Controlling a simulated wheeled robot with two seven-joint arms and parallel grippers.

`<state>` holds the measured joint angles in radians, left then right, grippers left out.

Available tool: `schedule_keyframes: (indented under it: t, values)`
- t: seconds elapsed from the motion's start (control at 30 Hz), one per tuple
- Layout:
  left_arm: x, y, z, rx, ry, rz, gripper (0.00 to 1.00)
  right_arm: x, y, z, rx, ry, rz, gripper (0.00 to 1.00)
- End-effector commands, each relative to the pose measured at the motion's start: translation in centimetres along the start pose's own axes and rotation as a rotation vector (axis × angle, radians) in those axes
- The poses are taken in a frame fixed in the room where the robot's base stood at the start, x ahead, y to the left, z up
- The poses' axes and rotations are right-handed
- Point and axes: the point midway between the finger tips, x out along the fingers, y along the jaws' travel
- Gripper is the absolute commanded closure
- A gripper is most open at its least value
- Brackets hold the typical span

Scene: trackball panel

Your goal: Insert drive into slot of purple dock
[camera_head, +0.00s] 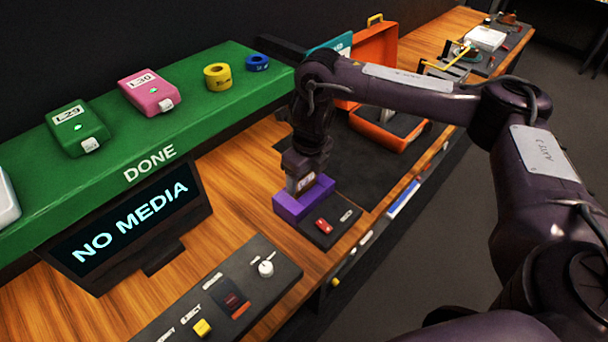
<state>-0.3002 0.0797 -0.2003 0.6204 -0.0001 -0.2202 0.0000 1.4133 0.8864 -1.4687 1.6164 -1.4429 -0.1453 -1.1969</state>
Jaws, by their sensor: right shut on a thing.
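The purple dock (291,207) stands on the wooden bench, on a dark base plate with a red part (323,226) in front. My right gripper (303,172) points down right above the dock and is shut on the drive (306,183). The drive is a small block with a pale label, partly hidden by the fingers. Its lower end is at the top of the dock; I cannot tell whether it is inside the slot. The screen (128,223) reads NO MEDIA. My left gripper is not in view.
A green shelf marked DONE (205,128) holds a green device (77,126), a pink device (149,91) and yellow (217,76) and blue (257,62) rolls. A control panel (225,300) lies in front. An open orange case (375,62) stands behind my right arm.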

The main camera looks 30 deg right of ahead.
Motion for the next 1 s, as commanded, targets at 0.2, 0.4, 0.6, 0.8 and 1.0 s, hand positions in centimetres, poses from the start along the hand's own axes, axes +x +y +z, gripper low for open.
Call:
schedule_keyframes:
  t: [0.2, 0.4, 0.6, 0.8, 1.0]
  values:
    - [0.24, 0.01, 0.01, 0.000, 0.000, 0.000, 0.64, 0.31, 0.01, 0.00, 0.000, -0.001, 0.000, 0.35]
    - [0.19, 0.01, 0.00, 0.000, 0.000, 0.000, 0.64, 0.26, 0.01, 0.00, 0.000, -0.001, 0.000, 0.11]
    - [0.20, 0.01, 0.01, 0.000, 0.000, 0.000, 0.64, 0.30, 0.01, -0.04, 0.000, 0.000, 0.000, 0.11]
    - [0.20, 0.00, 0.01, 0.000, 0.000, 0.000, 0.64, 0.29, 0.00, -0.04, 0.000, 0.000, 0.000, 0.11]
    - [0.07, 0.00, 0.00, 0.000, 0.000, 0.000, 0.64, 0.14, 0.00, -0.01, 0.000, 0.000, 0.000, 0.11]
